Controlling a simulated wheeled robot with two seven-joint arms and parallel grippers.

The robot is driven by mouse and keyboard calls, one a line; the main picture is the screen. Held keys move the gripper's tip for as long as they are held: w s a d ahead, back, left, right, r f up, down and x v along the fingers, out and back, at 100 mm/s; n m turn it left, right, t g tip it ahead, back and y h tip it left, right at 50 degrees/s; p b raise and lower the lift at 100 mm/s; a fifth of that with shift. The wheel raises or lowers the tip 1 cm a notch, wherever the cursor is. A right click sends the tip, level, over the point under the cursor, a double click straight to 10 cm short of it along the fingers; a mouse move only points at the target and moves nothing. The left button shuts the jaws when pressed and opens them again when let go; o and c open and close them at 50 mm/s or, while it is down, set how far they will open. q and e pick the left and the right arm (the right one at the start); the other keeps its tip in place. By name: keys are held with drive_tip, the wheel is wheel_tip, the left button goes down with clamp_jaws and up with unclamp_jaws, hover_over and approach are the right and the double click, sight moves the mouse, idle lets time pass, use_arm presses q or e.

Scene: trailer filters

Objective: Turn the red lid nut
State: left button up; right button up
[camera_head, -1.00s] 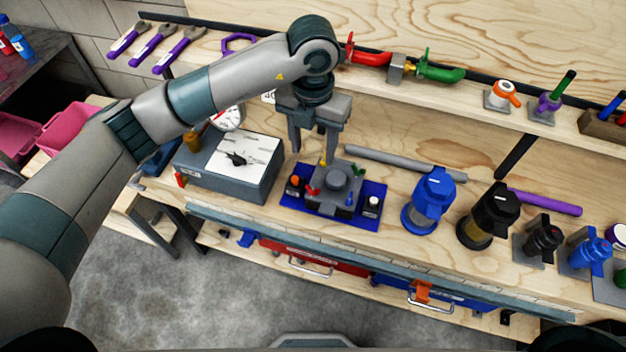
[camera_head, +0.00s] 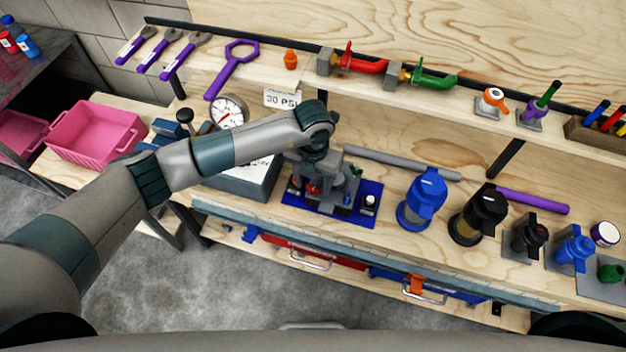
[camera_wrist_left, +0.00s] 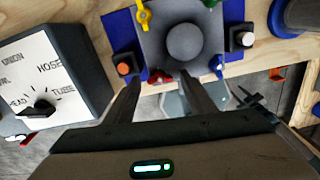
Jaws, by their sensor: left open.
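The red lid nut (camera_wrist_left: 160,76) is a small winged piece at the near edge of the grey block (camera_wrist_left: 168,48) with a round dome. It also shows in the head view (camera_head: 314,190), partly hidden by my gripper. My left gripper (camera_wrist_left: 159,80) is open, pointing down, with one finger on each side of the red nut. I cannot tell whether the fingers touch it. In the head view my left gripper (camera_head: 322,184) covers much of the block. My right gripper is in neither view.
A yellow nut (camera_wrist_left: 143,17), a blue nut (camera_wrist_left: 217,66) and a green nut (camera_wrist_left: 210,2) sit around the block. An orange button (camera_wrist_left: 124,69) and a white button (camera_wrist_left: 245,39) flank it on the blue mat (camera_head: 367,210). A grey selector box (camera_wrist_left: 88,45) stands left; a blue filter (camera_head: 420,205) stands right.

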use_arm(q)
drive_tip(key=c, duration=1)
drive_tip(key=shift+c, duration=0.2)
drive_tip(key=shift+f, duration=0.1)
